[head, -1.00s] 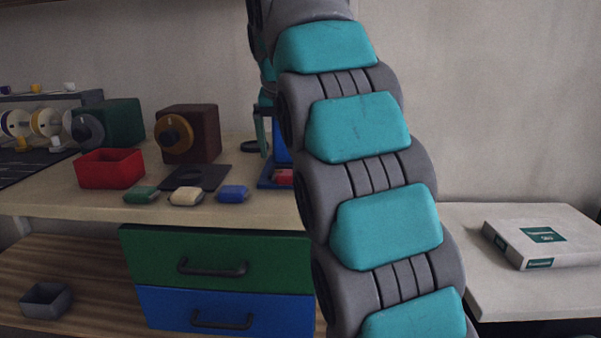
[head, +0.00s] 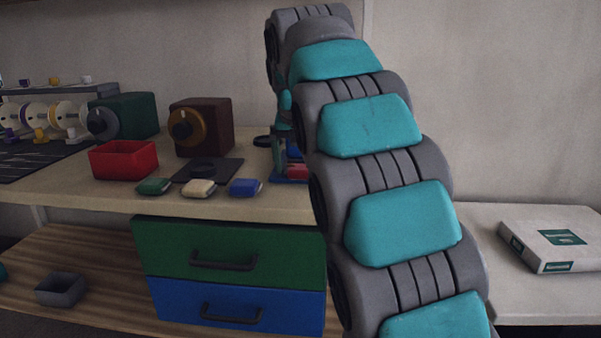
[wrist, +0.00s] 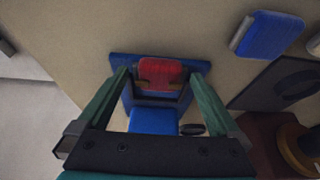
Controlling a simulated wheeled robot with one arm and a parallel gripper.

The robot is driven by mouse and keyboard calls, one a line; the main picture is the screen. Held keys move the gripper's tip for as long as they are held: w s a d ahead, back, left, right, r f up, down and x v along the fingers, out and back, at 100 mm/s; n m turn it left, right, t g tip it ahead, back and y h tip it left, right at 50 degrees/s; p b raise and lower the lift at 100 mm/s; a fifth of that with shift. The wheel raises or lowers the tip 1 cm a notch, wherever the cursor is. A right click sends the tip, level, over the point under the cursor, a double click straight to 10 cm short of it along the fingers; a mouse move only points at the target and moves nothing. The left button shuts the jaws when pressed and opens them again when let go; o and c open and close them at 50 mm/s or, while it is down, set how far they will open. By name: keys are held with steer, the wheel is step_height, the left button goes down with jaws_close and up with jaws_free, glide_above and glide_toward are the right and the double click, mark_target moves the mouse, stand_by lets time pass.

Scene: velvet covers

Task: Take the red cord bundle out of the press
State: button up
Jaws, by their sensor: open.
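The press (wrist: 153,121) is blue and stands on the workbench; in the head view its base (head: 287,180) shows partly behind my arm. The red cord bundle (wrist: 163,71) lies in the press, with a brownish part across its lower side in the wrist view. A little of the bundle also shows in the head view (head: 297,171). My gripper (wrist: 160,78) is open, its two green fingers spread left and right of the bundle with gaps on both sides. I cannot tell whether the fingertips are level with it. In the head view my arm hides most of the gripper.
Blue (head: 245,187), cream (head: 199,188) and green (head: 154,186) bundles lie along the bench front. Behind them are a dark plate (head: 222,168), a red bin (head: 124,160), a brown box with a knob (head: 211,125) and a green one (head: 136,115).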

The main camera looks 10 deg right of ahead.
steer(key=shift+w+f, duration=0.1)
steer(key=shift+f, duration=0.1)
steer(key=shift+c, duration=0.4)
steer(key=c, duration=1)
steer(key=shift+r, duration=0.1)
